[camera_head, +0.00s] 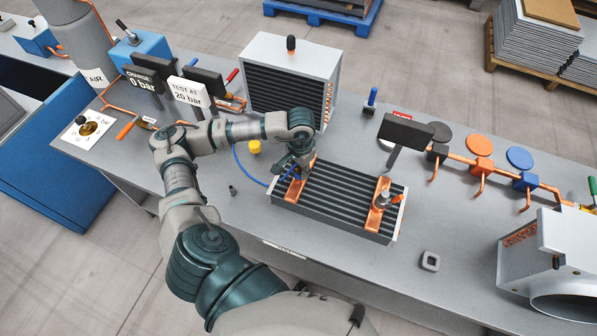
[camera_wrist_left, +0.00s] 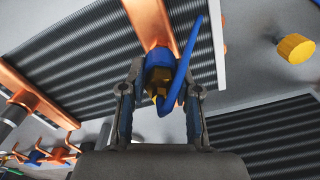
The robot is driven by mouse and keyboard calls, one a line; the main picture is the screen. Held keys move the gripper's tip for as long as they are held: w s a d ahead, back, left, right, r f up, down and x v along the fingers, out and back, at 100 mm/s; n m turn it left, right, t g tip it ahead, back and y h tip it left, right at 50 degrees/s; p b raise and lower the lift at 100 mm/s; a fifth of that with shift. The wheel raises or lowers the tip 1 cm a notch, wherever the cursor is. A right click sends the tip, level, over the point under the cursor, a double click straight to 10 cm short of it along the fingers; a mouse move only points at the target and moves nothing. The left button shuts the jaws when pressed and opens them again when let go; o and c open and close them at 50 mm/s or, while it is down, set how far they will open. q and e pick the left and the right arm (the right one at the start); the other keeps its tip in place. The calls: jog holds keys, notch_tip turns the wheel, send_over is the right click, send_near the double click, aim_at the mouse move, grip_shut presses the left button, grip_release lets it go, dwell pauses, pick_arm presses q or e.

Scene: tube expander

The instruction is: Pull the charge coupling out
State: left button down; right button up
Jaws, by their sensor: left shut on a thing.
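The charge coupling (camera_wrist_left: 158,80) is a blue and brass fitting with a blue hose bending away from it. In the left wrist view it sits between the two fingers of my left gripper (camera_wrist_left: 160,95), which is shut on it. The coupling's far end meets a copper bracket (camera_wrist_left: 152,22) on the finned coil; I cannot tell whether it is seated or apart. In the head view my left gripper (camera_head: 293,172) is at the left end of the black finned coil (camera_head: 335,200), partly hiding the coupling. My right gripper does not show.
A second copper bracket (camera_head: 378,205) with a fitting sits at the coil's right end. A larger coil unit (camera_head: 290,75) stands behind. A yellow cap (camera_head: 254,147) and a small dark cylinder (camera_head: 232,190) lie left of the coil. A grey square part (camera_head: 430,261) lies at front right.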

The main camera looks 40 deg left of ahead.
pick_arm(q)
jog(key=shift+r, duration=0.1)
jog(key=shift+w+a+r, duration=0.1)
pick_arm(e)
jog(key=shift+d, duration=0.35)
pick_arm(q)
jog(key=shift+r, duration=0.2)
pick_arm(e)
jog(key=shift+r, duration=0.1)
pick_arm(q)
jog(key=shift+r+p, duration=1.55)
jog(key=shift+r, duration=1.65)
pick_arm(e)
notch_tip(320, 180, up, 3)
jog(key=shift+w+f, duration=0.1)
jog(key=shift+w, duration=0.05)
